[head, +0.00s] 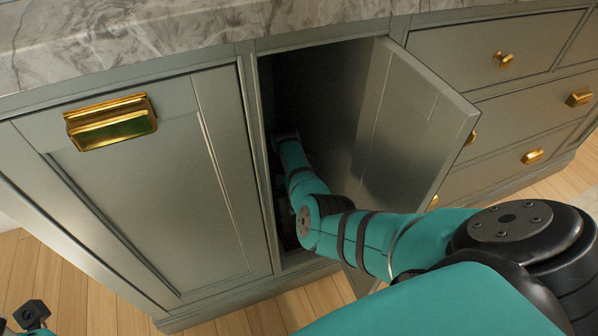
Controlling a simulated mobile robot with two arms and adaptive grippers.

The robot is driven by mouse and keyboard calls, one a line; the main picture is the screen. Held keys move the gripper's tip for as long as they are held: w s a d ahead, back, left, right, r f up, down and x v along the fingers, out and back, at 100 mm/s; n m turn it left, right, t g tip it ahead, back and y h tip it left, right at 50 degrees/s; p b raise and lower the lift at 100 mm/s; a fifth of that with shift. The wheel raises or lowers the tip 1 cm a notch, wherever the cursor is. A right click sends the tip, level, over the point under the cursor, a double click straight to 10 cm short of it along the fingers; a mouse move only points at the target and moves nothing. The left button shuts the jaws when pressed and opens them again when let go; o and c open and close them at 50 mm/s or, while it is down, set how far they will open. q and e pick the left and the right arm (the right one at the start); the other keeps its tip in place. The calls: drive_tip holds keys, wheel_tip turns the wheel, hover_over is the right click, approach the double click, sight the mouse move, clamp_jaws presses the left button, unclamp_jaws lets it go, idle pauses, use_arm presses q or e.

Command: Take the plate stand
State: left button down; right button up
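The plate stand is not visible in the head view. My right arm reaches through the open cabinet doorway, and its far end is inside the dark cabinet (315,75). My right gripper is hidden in there, so I cannot see whether it touches or holds anything. At the bottom left corner a small black part of my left arm's end (32,314) shows, outside and in front of the cabinet. Its fingers cannot be made out.
The cabinet door (425,115) stands open to the right, close above my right arm. A closed panel with a brass cup handle (111,121) is on the left. Drawers with brass knobs (503,59) are on the right. A marble countertop (170,30) overhangs above. Wooden floor (85,300) lies below.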

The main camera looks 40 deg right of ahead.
drive_tip(key=shift+s+f, duration=0.15)
drive_tip(key=shift+f, duration=0.45)
clamp_jaws()
drive_tip(key=shift+r, duration=0.1)
